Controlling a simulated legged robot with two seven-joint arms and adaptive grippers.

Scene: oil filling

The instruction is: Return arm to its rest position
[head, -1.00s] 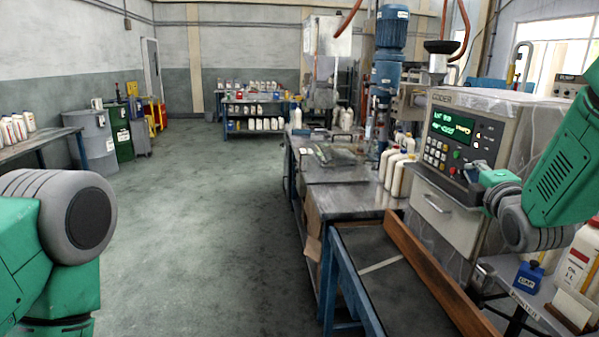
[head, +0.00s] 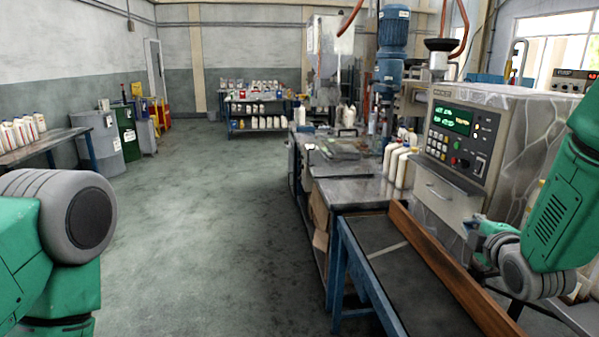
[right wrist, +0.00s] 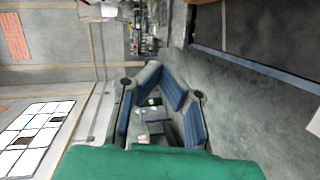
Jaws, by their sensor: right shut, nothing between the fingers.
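My right arm (head: 565,215) comes in from the right edge in the head view. Its gripper (head: 474,228) hangs in front of the control machine (head: 455,150), below and right of its button panel. The gripper also shows in the right wrist view (right wrist: 158,80), with its fingers shut and nothing held. My left arm (head: 60,235) shows at the left edge in the head view, bent, with its gripper out of the picture.
A narrow conveyor-like table (head: 375,255) with a wooden side rail (head: 440,265) runs below the machine. White bottles (head: 398,165) stand on the metal bench beside the machine. The floor (head: 220,230) between the arms is clear.

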